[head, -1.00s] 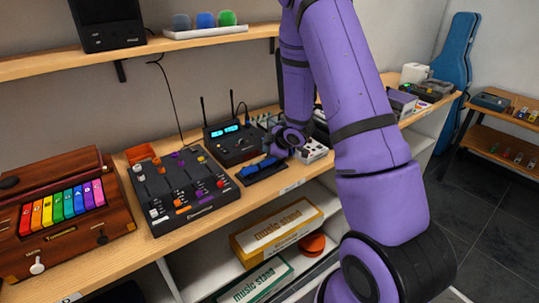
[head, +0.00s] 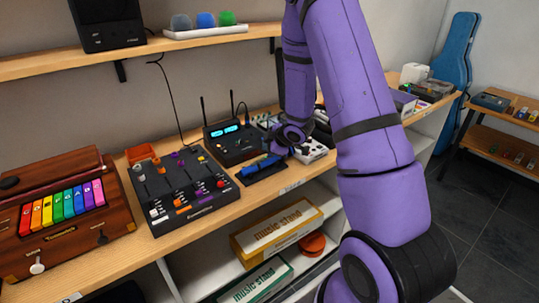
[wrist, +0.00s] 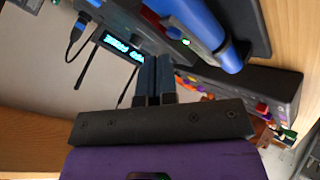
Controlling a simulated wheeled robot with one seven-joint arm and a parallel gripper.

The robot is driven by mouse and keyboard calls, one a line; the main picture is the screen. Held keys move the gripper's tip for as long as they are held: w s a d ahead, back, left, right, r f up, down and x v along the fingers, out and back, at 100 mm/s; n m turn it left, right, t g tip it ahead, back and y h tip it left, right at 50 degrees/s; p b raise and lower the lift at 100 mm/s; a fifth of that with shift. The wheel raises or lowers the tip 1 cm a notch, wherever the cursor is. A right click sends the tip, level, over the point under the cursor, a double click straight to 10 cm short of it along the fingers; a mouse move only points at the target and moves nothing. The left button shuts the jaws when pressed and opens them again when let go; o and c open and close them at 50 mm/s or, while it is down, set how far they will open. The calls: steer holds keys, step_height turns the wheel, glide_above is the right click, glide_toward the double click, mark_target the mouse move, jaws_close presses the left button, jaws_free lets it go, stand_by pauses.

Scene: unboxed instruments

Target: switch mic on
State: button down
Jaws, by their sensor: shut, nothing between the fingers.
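The blue microphone (head: 259,163) lies on a black cradle (head: 268,174) at the front of the counter. In the wrist view the microphone (wrist: 205,22) shows large at the top, with a small lit green light and a small red part on its side. My gripper (wrist: 154,60) is shut and empty. Its dark fingertips are close beside the microphone in that view; I cannot tell whether they touch it. In the head view my gripper (head: 280,148) is just right of the microphone, its fingertips hard to make out.
A black receiver (head: 232,151) with two antennas and a lit cyan display stands behind the microphone. A black mixer (head: 185,196) with sliders is to the left, beside a wooden instrument (head: 60,238). Grey-white devices (head: 315,151) stand right of the gripper. A shelf (head: 160,53) hangs above.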

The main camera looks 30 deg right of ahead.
step_height(320, 180, up, 6)
steer(key=shift+a, duration=0.2)
stand_by(0.6)
